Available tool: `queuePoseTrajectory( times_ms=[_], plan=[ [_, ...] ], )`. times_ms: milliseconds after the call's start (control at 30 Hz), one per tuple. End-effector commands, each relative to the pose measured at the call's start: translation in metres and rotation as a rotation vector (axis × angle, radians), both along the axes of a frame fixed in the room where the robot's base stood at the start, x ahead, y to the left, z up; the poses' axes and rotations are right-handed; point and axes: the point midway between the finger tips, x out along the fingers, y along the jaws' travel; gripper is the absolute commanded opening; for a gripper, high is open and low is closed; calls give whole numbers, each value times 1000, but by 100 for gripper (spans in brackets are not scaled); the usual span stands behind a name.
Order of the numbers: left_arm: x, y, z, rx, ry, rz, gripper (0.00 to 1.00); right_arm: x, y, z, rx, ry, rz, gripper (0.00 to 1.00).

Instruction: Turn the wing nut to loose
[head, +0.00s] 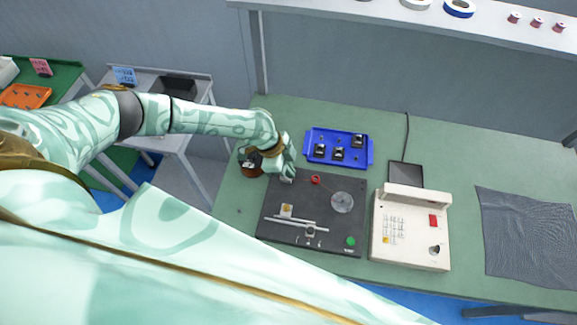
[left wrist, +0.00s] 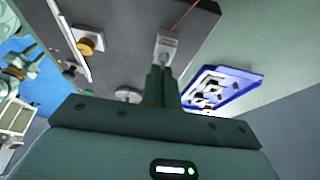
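The coil winder is a dark flat board (head: 330,190) on the green bench. A small grey metal fitting, which looks like the wing nut on its block (left wrist: 167,44), stands near the board's back left corner; a thin copper-coloured wire runs from it. My left gripper (head: 288,175) reaches down over that corner. In the left wrist view, its two dark fingers (left wrist: 161,72) are close together, with the tips at the grey nut and apparently closed on it. The fingers hide part of the nut, so its turn angle cannot be told. My right gripper is not in view.
A blue tray (head: 367,148) with small black parts stands behind the board. A beige control box (head: 408,238) stands to its right. The board carries a clear disc (head: 342,202), metal rods (head: 295,222) and a green button (head: 350,241). A dark round pot (head: 250,166) sits beside my left wrist.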

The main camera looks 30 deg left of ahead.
Motion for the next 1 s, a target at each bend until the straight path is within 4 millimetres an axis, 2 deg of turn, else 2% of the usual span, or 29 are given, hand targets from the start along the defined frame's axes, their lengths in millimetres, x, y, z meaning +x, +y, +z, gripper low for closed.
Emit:
queuePoseTrajectory(
  times_ms=[167, 233, 267, 533, 633, 767, 1000],
  plan=[
    [1, -1, 0, -2, -1, 0, 0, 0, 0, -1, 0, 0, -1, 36],
    [1, -1, 0, -3, -1, 0, 19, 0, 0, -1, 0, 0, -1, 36],
    [1, -1, 0, -3, -1, -1, 24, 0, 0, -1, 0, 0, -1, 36],
    [1, 0, 1, -2, -1, -2, 24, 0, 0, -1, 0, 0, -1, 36],
    [0, 3, 7, -2, -1, -2, 24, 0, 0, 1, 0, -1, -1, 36],
    [-2, 12, 29, -1, -2, -1, 24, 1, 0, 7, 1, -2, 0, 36],
    [-8, 36, 90, -1, -3, -1, 24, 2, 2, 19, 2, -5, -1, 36]
  ],
)
